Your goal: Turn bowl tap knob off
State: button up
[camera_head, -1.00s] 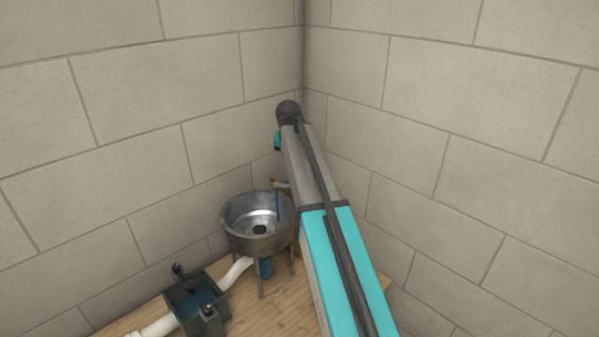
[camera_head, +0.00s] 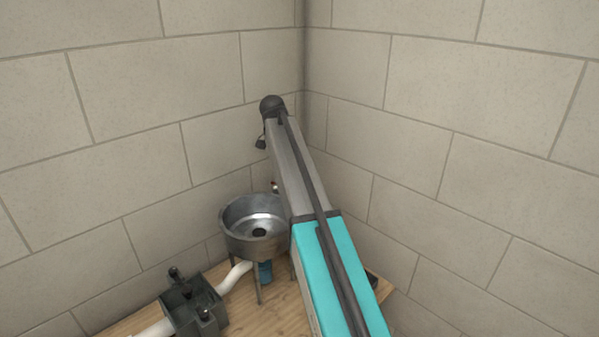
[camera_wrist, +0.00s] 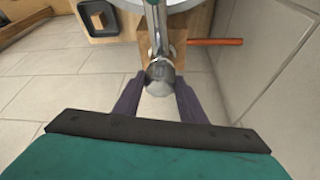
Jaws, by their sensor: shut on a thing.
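In the wrist view, the dark fingers of my gripper (camera_wrist: 160,84) are shut on the round metal bowl tap knob (camera_wrist: 160,70). The tap body (camera_wrist: 157,28) runs up from the knob toward the pale bowl rim (camera_wrist: 180,4). In the head view, the metal bowl (camera_head: 240,241) stands on legs on a wooden bench, with a dark drain in its middle. No water stream shows in the bowl. My arm hides my gripper, the knob and most of the tap there.
A dark open box (camera_head: 178,312) with white pipes stands left of the bowl on the wooden bench (camera_head: 284,314). Block walls (camera_head: 450,130) meet in a corner close behind my arm. An orange-red bar (camera_wrist: 215,41) sticks out right of the tap in the wrist view.

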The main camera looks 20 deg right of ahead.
jog(key=shift+d, duration=0.15)
jog(key=o, duration=1.1)
jog(key=shift+s, duration=0.1)
jog(key=shift+c, duration=0.2)
jog(key=shift+b+v, duration=0.35)
jog(key=shift+v, duration=0.5)
jog(key=b+v, duration=0.3)
jog(key=v, duration=0.9)
